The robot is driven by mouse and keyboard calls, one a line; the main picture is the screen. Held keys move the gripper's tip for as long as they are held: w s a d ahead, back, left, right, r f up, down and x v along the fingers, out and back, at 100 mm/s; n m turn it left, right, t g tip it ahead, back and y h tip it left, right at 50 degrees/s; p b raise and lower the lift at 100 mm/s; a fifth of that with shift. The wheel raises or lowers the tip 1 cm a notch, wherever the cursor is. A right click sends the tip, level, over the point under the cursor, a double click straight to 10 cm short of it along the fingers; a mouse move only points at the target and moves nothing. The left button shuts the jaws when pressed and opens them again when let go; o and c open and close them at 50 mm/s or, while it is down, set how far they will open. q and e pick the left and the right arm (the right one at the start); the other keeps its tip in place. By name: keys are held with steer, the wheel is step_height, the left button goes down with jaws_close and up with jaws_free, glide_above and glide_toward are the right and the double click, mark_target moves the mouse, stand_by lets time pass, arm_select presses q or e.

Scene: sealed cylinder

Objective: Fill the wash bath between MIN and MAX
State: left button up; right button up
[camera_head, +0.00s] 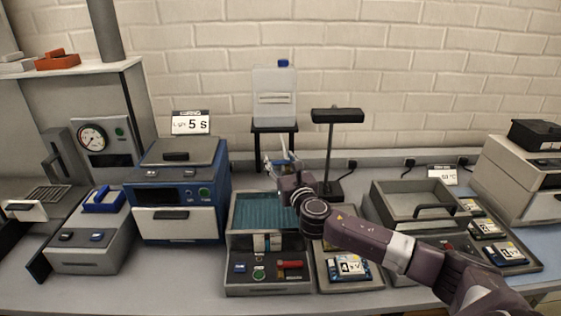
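The wash bath (243,212) is the open grey tank with a ribbed teal interior, at the centre of the bench. A small pale window (262,243) is on its front; MIN and MAX marks are too small to read. I cannot tell the liquid level. A translucent container with a blue cap (274,95) stands on a black stand (261,136) behind the bath. My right gripper (274,162) is near the front of that stand, above the bath's back edge, beside a small blue part. Whether it touches or grips that part is unclear. My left gripper is not in view.
A red lever (290,265) and buttons are on the bath's front. A black lamp-like post (337,118) rises behind my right arm. A tray with a labelled pack (350,268) lies between.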

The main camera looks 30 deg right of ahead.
steer(key=c, duration=0.3)
steer(key=shift+w+r+m+g+h+p, duration=0.1)
steer(key=shift+m+g+h+p, duration=0.1)
steer(key=shift+m+h+p, duration=0.25)
steer(key=shift+w+r+m+g+h+p, duration=0.1)
steer(key=shift+m+g+h+p, duration=0.25)
steer(key=shift+h, duration=0.3)
steer(key=shift+w+d+f+m+g+h+p, duration=0.1)
steer(key=shift+m+g+h+p, duration=0.2)
steer(key=shift+h, duration=0.25)
steer(key=shift+d+m+g+h+p, duration=0.1)
steer(key=shift+m+g+h, duration=0.05)
steer(key=shift+m+h, duration=0.35)
steer(key=o, duration=1.2)
